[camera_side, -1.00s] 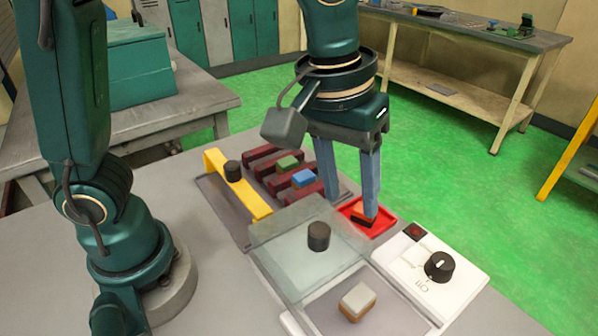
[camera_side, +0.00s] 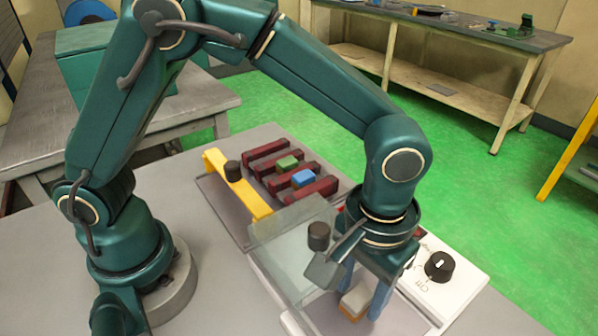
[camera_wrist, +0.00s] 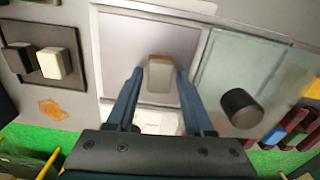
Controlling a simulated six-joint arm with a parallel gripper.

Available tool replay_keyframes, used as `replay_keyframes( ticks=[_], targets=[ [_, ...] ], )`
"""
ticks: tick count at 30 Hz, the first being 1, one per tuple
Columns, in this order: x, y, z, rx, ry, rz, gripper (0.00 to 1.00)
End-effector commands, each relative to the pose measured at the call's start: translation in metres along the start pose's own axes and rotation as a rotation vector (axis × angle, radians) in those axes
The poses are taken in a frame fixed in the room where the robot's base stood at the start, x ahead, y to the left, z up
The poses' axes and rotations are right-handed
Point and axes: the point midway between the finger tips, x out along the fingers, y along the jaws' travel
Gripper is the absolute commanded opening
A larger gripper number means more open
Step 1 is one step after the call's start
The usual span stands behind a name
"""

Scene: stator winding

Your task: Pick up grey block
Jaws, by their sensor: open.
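The grey block (camera_side: 355,302) has a pale grey top and a tan side. It sits in the open recess of the white-edged box, at the lower middle of the side view, and also shows in the wrist view (camera_wrist: 160,73). My gripper (camera_side: 362,296) is open above and around the block. In the wrist view my gripper's fingertips (camera_wrist: 159,78) lie to the left and right of the block, with small gaps visible. My gripper partly hides the block in the side view.
A clear sliding lid (camera_side: 272,232) with a black knob (camera_side: 318,236) is beside my gripper. A white panel with a black dial (camera_side: 439,266) stands to the right. A dark red rack (camera_side: 317,190) holds green (camera_side: 287,164) and blue (camera_side: 303,178) blocks, next to a yellow bar (camera_side: 240,187).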

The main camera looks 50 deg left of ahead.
Motion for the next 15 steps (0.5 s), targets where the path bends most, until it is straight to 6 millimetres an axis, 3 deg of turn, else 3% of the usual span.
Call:
replay_keyframes(
  ticks=[5,9,15],
  targets=[
    [-0.0001,0.0,-0.0001,0.0,0.0,0.0,0.53],
    [-0.0003,-0.0001,-0.0001,0.0,0.0,0.0,0.0],
    [-0.0005,0.0,-0.0001,0.0,0.0,0.0,0.0]
  ],
)
